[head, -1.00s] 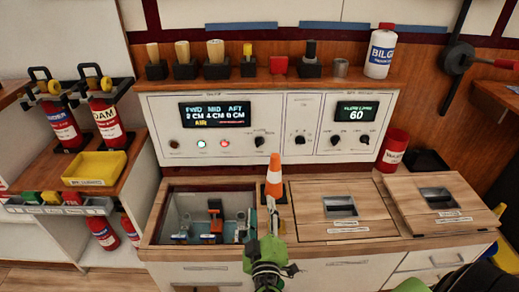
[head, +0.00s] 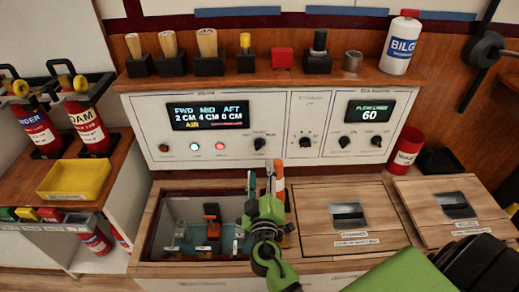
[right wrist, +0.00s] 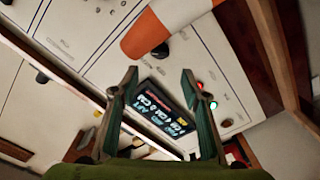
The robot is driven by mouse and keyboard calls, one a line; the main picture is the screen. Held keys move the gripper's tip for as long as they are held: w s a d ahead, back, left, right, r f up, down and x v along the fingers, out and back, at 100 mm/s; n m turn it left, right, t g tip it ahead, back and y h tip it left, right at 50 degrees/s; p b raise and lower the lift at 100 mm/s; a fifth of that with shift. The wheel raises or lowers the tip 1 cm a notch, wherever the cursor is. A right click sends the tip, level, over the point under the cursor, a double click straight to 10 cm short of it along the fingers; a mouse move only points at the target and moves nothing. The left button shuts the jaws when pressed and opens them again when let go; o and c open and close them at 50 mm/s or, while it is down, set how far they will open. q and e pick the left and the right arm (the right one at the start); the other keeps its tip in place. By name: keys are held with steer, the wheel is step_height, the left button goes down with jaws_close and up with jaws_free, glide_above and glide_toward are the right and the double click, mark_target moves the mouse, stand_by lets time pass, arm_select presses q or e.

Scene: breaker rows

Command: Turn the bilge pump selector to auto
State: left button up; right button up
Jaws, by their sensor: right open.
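A black selector knob (head: 259,143) sits on the white panel (head: 150,115), right of the level display (head: 207,115). It appears to be the bilge pump selector; its small labels and pointer setting are too small to read. A dark knob (right wrist: 160,50) also shows in the right wrist view, beside the orange and white cone. My right gripper (head: 262,178) is open and empty, below and in front of the selector, apart from it. In the right wrist view its fingers (right wrist: 160,88) are spread in front of the display. My left gripper is not in view.
The cone (head: 279,178) stands close behind and right of my right gripper. An open compartment (head: 160,225) lies below left. Other knobs (head: 305,142) and a second display (head: 369,111) are to the right. Several handled items stand on the shelf (head: 220,78) above.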

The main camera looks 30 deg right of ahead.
mark_target(260, 148)
arm_select(q)
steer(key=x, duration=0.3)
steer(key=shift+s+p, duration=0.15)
steer(key=shift+p, duration=0.15)
arm_select(e)
steer(key=x, duration=0.9)
steer(key=shift+w+d, duration=0.1)
steer(key=shift+w, duration=0.05)
steer(key=c, duration=1.1)
